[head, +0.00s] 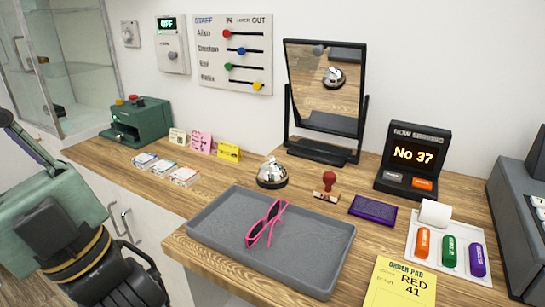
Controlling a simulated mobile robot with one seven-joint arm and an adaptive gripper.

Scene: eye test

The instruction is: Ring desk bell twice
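The desk bell (272,175) is a silver dome on a dark base. It stands upright on the wooden counter, just behind the grey tray, and its top is uncovered. Its reflection shows in the tilted mirror (325,82). My gripper (128,287) is the dark end of my arm at the lower left, in front of the white cabinet and well apart from the bell. Its fingers are dark and partly cut off by the bottom edge, so I cannot tell whether they are open.
The grey tray (211,233) with pink sunglasses (265,222) lies in front of the bell. A red-handled stamp (328,187) and purple pad (373,210) stand to its right. Cards (228,152) and a green machine (138,122) are left. A number display (411,160) stands back right.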

